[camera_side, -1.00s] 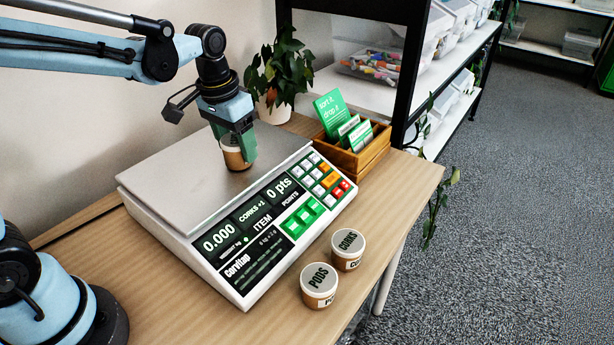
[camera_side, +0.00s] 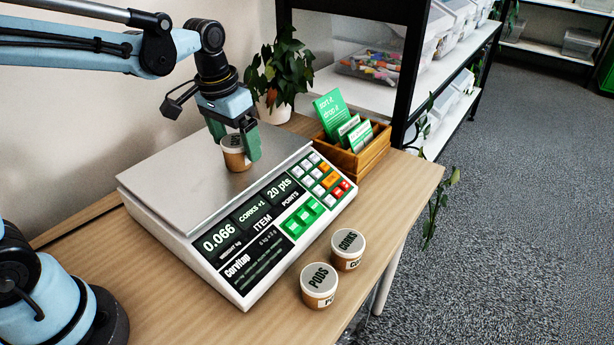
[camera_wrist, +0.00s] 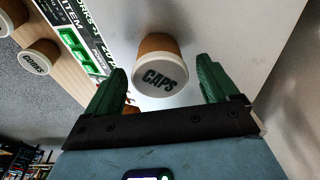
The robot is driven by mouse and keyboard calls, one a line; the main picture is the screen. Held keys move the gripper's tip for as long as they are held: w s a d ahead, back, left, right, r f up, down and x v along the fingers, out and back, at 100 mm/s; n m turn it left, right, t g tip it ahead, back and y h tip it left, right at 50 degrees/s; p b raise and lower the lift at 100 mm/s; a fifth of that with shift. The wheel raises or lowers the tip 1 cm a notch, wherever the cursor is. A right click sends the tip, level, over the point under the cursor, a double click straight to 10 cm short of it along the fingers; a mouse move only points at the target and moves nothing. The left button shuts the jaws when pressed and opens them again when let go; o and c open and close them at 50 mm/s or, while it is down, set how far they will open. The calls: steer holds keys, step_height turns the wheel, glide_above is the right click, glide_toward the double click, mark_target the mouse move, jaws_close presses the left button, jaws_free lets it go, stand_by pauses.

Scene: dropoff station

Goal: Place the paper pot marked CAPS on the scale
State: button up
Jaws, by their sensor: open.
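The paper pot marked CAPS (camera_side: 234,153) stands upright on the steel plate of the scale (camera_side: 180,178). Its lettered lid also shows in the wrist view (camera_wrist: 163,78). My gripper (camera_side: 236,150) is open around the pot, with one green finger on each side. In the wrist view there are gaps between the pot and both fingers of my gripper (camera_wrist: 163,88). The scale display reads 0.066, CORKS ×1 and 20 pts.
Pots marked PODS (camera_side: 319,285) and CORKS (camera_side: 348,249) stand on the wooden table (camera_side: 415,192) in front of the scale. A wooden box of green cards (camera_side: 365,150) stands right of the scale, and a potted plant (camera_side: 281,75) behind it.

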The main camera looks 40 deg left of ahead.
mark_target(228, 145)
step_height(228, 145, up, 11)
steer(key=s, duration=0.2)
steer(key=s+f+t, duration=0.2)
steer(key=f, duration=0.1)
steer(key=s+d+f+t, duration=0.1)
steer(key=s+f, duration=0.2)
steer(key=f, duration=0.1)
steer(key=s+f+t, duration=0.2)
steer(key=f, duration=0.2)
steer(key=shift+s+d+t, duration=0.2)
steer(key=shift+s+t, duration=0.05)
steer(key=shift+t, duration=0.05)
